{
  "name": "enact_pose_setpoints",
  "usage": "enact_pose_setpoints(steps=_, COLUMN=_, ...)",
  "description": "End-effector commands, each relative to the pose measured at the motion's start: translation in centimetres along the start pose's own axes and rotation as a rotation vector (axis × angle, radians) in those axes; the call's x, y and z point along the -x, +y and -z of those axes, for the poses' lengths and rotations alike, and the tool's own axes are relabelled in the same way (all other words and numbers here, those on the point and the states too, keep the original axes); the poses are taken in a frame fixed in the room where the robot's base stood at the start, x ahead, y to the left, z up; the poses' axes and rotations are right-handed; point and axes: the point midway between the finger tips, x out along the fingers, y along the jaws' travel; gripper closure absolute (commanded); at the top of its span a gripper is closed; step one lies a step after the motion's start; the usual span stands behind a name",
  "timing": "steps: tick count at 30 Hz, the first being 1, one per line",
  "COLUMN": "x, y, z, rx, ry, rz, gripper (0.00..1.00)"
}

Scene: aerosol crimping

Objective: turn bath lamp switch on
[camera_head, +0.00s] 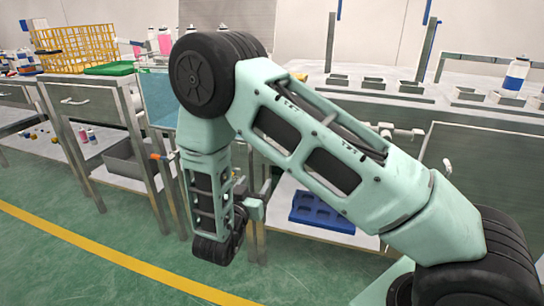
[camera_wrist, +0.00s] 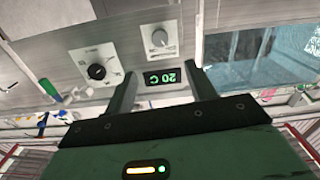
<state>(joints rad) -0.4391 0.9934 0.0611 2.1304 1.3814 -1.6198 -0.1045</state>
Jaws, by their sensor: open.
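In the wrist view a pale control panel (camera_wrist: 125,50) carries a black rotary knob (camera_wrist: 97,71), a light grey knob (camera_wrist: 159,40) and a small green-lit display (camera_wrist: 162,77) reading 20 C upside down. I cannot tell from the small labels which control is the bath lamp switch. My gripper (camera_wrist: 161,72) is open and empty, its two dark fingers either side of the display and apart from both knobs. The water bath (camera_wrist: 240,55) shows as a blue-green glassy tank at right; its teal side (camera_head: 157,97) shows left of my arm. My fingertips are not clear in the head view.
A blue holed tray (camera_head: 321,212) lies on the lower shelf. An orange-ended fitting (camera_head: 160,156) projects near my forearm. The green floor in front is clear.

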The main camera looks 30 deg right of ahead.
Motion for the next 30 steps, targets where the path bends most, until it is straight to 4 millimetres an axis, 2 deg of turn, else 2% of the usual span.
enact_pose_setpoints(steps=18, x=-12.5, y=0.0, z=-0.1, rx=-0.004, ry=-0.001, rz=-0.002, gripper=0.45)
enact_pose_setpoints(steps=24, x=-14.9, y=0.0, z=-0.1, rx=-0.004, ry=-0.002, rz=0.0, gripper=0.45)
enact_pose_setpoints(steps=30, x=-15.7, y=-0.1, z=0.0, rx=-0.002, ry=-0.002, rz=0.002, gripper=0.45)
